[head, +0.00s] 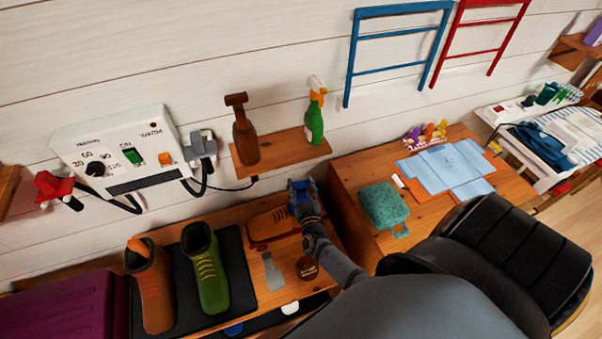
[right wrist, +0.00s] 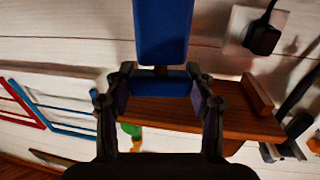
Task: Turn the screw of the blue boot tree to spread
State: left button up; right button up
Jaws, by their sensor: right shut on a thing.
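The blue boot tree (right wrist: 163,35) shows in the right wrist view as a long blue block with a narrower blue crosspiece below it. My right gripper (right wrist: 160,95) is shut on that lower blue part, one finger on each side. I cannot tell whether the boot tree touches the shoe. The screw is not clearly distinguishable. My left gripper is not in view.
A brown boot (head: 152,290) and a green boot (head: 206,270) stand on a black mat at left. A wall shelf (head: 275,151) with two bottles is above the bench. A control box (head: 115,150) is on the wall.

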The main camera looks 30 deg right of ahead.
dwell(0.7)
jog(key=o, duration=1.2)
jog(key=v, duration=1.2)
